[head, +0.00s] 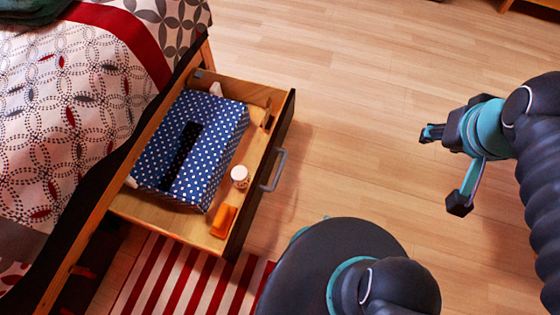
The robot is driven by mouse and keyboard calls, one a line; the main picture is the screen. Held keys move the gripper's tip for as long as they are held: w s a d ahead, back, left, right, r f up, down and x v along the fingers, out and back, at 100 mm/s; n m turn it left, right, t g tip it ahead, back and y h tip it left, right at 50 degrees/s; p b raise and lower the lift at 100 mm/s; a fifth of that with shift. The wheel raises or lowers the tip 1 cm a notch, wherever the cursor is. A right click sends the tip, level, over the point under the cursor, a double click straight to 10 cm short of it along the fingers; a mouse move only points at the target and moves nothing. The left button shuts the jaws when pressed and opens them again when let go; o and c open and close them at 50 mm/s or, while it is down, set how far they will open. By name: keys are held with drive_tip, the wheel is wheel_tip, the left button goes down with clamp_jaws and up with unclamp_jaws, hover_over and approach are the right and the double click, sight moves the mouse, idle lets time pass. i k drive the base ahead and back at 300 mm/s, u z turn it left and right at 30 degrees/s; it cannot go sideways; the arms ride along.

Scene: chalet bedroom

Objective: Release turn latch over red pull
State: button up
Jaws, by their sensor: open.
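A small red piece (82,271), which may be the red pull, shows in the dark space under the bed frame at the lower left. It is small and partly in shadow. I cannot make out a turn latch above it. My gripper (429,133) is at the right, over bare floor. It is open and empty, pointing left. It is far from the red piece, with the pulled-out drawer (233,243) between them.
The drawer has a grey handle (274,170) and holds a blue dotted box (226,135), a white jar (240,175) and an orange block (223,221). The bed (90,110) fills the upper left. A striped rug (190,280) lies below. The wooden floor (350,70) is clear.

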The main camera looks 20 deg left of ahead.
sight(75, 268)
drive_tip(key=u, duration=0.1)
drive_tip(key=i, duration=0.15)
drive_tip(key=u, duration=1.7)
drive_tip(key=k, duration=0.45)
drive_tip(key=u, duration=0.2)
